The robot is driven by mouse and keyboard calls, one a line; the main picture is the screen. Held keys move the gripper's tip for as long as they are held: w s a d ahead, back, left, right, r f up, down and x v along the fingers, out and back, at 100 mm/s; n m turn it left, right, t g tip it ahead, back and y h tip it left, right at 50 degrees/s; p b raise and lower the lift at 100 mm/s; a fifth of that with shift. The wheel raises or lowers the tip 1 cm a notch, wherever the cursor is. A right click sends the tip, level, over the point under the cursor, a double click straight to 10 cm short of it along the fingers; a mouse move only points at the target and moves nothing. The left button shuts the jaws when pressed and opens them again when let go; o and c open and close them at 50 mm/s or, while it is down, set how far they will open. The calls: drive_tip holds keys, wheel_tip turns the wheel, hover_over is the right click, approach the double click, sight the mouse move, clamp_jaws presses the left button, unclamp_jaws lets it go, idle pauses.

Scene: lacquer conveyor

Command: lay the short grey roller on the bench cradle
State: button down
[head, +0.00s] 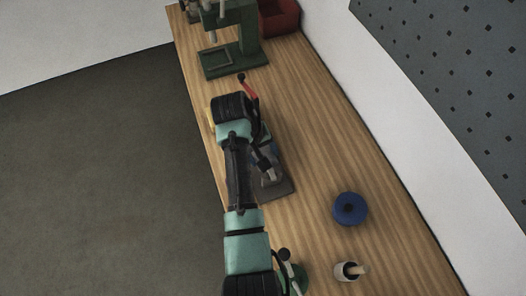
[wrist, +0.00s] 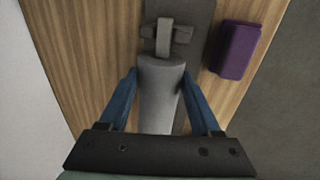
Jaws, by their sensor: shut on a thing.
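The short grey roller (wrist: 158,100) is between the blue fingers of my gripper (wrist: 159,76) in the wrist view, which is shut on it. Its far end overlaps the grey upright of the bench cradle (wrist: 165,38) in that view. I cannot tell whether they touch. The cradle has a dark flat base (wrist: 192,14), which lies on the wooden bench. In the head view the base (head: 281,191) shows beside my arm, which hides much of the gripper and the roller.
A purple block (wrist: 235,50) lies right of the cradle in the wrist view. In the head view, a green machine (head: 247,45) and red bin (head: 281,17) stand at the bench's far end. A blue round thing (head: 350,209) and small white cup (head: 347,271) stand nearer.

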drive_tip(key=shift+p, duration=0.3)
idle(0.4)
drive_tip(key=shift+c, duration=0.4)
unclamp_jaws()
drive_tip(key=shift+o, duration=0.4)
drive_tip(key=shift+s+f, duration=0.1)
drive_tip(key=p+v, duration=0.1)
drive_tip(key=v, duration=1.2)
